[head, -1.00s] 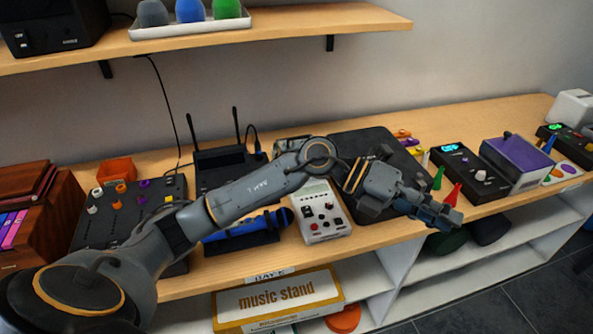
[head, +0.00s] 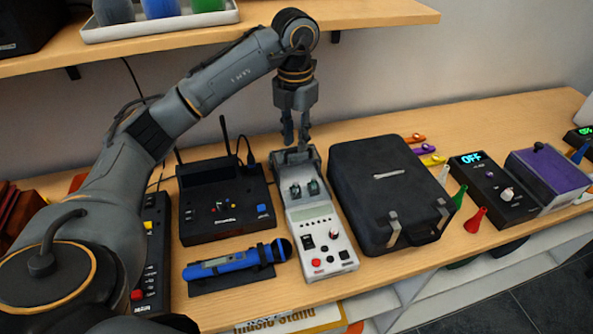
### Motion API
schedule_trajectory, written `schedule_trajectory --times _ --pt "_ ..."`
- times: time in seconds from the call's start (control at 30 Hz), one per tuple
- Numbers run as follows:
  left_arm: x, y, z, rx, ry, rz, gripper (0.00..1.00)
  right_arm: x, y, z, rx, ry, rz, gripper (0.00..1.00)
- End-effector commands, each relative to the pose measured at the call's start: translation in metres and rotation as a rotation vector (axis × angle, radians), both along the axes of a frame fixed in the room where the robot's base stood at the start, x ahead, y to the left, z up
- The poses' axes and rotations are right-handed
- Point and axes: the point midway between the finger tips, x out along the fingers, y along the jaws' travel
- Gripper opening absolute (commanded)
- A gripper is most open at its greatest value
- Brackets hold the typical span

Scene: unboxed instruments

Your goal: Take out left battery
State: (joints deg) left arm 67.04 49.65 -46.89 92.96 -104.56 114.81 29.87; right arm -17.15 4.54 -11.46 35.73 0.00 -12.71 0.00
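A light grey handheld device (head: 329,237) lies on the bench, with a screen, buttons and a red knob at its near end. Its far end has an open compartment holding two small dark green batteries side by side: the left battery (head: 295,191) and the right battery (head: 314,187). My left gripper (head: 297,146) points down above the far end of the device, behind the batteries in the picture. Its two fingers are apart with a narrow gap, and nothing shows between them. It does not touch the batteries. My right gripper is not in view.
A black receiver with antennas (head: 226,212) and a blue microphone on a stand (head: 235,262) are left of the device. A black case (head: 387,185) stands close on its right. A wooden shelf (head: 365,18) hangs behind my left arm.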

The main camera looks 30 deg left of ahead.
Motion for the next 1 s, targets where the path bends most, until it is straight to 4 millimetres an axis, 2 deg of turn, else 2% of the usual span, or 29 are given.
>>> schedule_trajectory --times 0.17,0.5,0.67,0.77,0.9,1.0 --pt "-0.002 0.002 -0.013 0.009 0.007 0.004 0.24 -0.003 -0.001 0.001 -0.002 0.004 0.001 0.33" --pt "-0.002 0.002 -0.073 0.008 0.006 0.005 0.24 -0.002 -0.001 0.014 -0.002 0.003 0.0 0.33" --pt "-0.002 0.001 -0.085 0.006 0.005 0.003 0.24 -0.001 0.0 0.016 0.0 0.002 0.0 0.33" --pt "-0.002 0.002 -0.092 0.007 0.007 0.003 0.24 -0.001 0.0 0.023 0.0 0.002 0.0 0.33" --pt "-0.002 0.001 -0.112 0.006 0.009 0.004 0.24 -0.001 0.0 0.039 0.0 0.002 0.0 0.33" --pt "-0.001 0.001 -0.127 0.006 0.007 0.003 0.24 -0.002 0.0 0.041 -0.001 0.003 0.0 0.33"
